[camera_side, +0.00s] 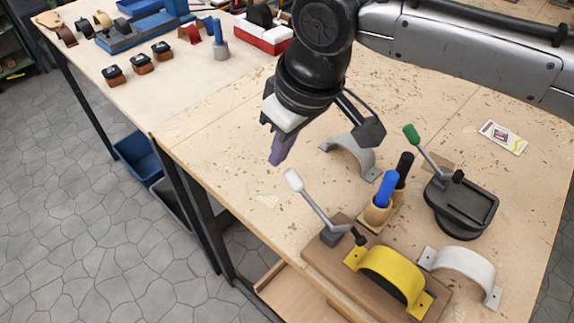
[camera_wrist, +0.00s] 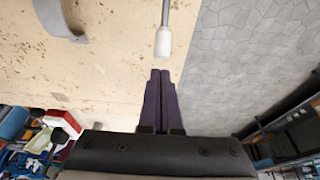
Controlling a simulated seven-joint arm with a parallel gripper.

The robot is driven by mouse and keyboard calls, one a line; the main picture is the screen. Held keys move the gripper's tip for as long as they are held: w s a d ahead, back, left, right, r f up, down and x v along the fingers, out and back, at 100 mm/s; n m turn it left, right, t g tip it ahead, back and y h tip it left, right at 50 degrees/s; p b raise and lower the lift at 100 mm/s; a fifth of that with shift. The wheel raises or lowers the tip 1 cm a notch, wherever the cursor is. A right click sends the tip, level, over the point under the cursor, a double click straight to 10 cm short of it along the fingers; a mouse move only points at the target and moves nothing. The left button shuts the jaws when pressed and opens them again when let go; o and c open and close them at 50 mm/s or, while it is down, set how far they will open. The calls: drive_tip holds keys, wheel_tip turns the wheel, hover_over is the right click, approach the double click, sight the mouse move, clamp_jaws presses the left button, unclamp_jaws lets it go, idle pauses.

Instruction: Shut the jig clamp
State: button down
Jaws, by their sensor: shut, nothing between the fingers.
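The jig clamp has a grey metal lever (camera_side: 318,208) with a white grip (camera_side: 293,180). It stands on the left end of a wooden board, with the lever raised and tilted up toward the left. A yellow arched strap (camera_side: 385,268) lies on that board, beside the clamp's dark tip. My gripper (camera_side: 277,162) is above the bench edge, just up and left of the white grip, its purple fingers shut and empty. In the wrist view the white grip (camera_wrist: 163,42) is straight ahead of the fingertips (camera_wrist: 160,73), with a small gap in the picture.
A second, green-tipped lever (camera_side: 412,134) rises from a dark fixture (camera_side: 460,205) at right. Blue and black handled tools (camera_side: 386,188) stand in a wooden holder close to the clamp. A grey arch (camera_side: 352,155) and a white arch (camera_side: 463,267) lie nearby. The bench's left edge drops to the floor.

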drive_tip(key=shift+f, duration=2.35)
drive_tip(key=shift+s+f, duration=0.1)
drive_tip(key=shift+d, duration=0.1)
